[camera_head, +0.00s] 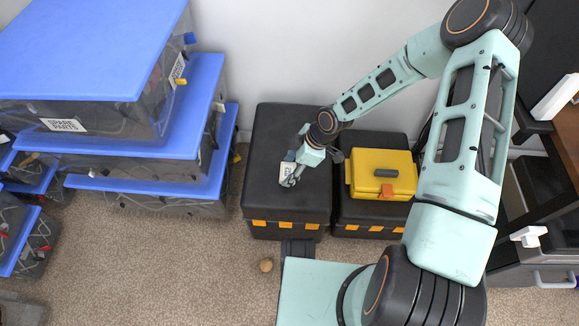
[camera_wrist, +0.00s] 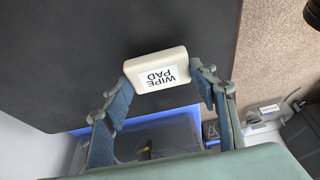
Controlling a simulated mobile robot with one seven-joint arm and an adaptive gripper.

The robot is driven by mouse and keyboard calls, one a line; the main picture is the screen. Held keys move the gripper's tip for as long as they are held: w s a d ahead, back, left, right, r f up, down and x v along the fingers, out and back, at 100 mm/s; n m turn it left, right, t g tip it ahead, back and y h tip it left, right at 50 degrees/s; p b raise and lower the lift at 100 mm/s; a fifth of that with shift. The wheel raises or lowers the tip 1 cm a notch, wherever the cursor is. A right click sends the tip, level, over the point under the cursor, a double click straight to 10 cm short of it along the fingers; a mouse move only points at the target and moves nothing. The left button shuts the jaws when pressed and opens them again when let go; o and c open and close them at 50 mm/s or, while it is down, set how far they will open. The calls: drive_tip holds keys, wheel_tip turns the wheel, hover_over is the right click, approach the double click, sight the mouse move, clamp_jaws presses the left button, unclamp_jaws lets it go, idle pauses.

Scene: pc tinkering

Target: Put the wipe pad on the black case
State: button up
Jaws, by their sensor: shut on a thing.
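The wipe pad (camera_wrist: 158,70) is a small cream block with a label reading "WIPE PAD". My gripper (camera_wrist: 160,82) is shut on it, with one finger at each side. In the head view the pad (camera_head: 286,170) shows pale at the end of my gripper (camera_head: 290,175). The black case (camera_head: 284,128) is the large left one with orange latches. The pad and my gripper are over its lid, towards the middle. The black lid (camera_wrist: 90,50) fills much of the wrist view. I cannot tell whether the pad touches the lid.
A second black case (camera_head: 370,215) stands just to the right, with a yellow toolbox (camera_head: 382,174) on it. Blue-lidded clear bins (camera_head: 150,140) are stacked at the left. Most of the left case's lid is bare.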

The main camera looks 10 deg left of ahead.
drive_tip(key=shift+f+b, duration=0.3)
drive_tip(key=shift+f, duration=0.3)
idle(0.4)
drive_tip(key=o, duration=1.1)
drive_tip(key=o, duration=0.6)
drive_tip(key=p+v, duration=0.7)
drive_tip(key=v, duration=0.1)
